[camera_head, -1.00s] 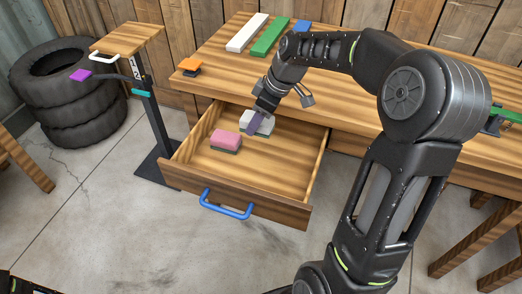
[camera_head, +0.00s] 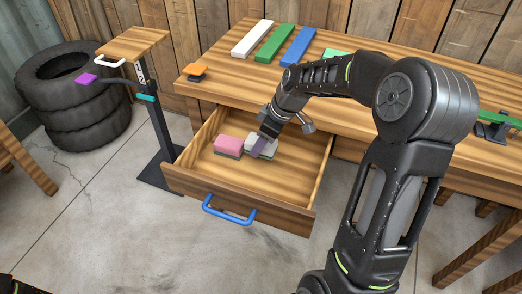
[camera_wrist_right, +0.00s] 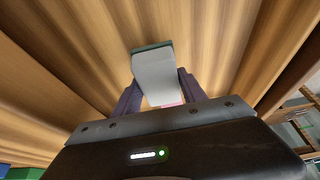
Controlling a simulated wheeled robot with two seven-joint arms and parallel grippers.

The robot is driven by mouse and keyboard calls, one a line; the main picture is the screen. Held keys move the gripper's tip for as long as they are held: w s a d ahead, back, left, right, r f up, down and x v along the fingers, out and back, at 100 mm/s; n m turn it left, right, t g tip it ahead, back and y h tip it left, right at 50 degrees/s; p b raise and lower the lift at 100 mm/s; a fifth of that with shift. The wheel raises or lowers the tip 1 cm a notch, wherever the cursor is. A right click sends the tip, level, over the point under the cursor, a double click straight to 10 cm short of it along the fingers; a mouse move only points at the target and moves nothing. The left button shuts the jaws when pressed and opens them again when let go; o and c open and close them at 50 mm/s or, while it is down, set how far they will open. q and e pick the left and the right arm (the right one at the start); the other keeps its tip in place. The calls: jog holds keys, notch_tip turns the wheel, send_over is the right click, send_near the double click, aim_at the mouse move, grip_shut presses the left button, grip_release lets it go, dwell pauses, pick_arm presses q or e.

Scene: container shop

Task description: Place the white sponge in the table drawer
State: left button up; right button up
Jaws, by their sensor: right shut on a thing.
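The white sponge (camera_head: 270,151), with a dark green underside, is inside the open table drawer (camera_head: 238,203). It is just right of the pink sponge (camera_head: 228,144). My right gripper (camera_head: 259,147) reaches down into the drawer and is shut on the white sponge. In the right wrist view the white sponge (camera_wrist_right: 153,75) sits between the two purple-grey fingers, with wood-grain surfaces around it. I cannot tell whether it touches the drawer floor. My left gripper is not in view.
The drawer has a blue handle (camera_head: 229,210) and bare floor on its right side. White (camera_head: 252,35), green (camera_head: 275,43) and blue (camera_head: 298,46) bars lie on the tabletop (camera_head: 345,95). A small stand (camera_head: 131,43) and stacked tires (camera_head: 75,90) are at left.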

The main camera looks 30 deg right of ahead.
jog(key=shift+f, duration=1.8)
jog(key=shift+f+b, duration=0.15)
jog(key=shift+b, duration=0.15)
jog(key=o, duration=1.4)
jog(key=shift+o, duration=0.2)
jog(key=shift+r, duration=0.25)
jog(key=p+v, duration=0.1)
jog(key=v, duration=1.1)
jog(key=shift+p, duration=0.3)
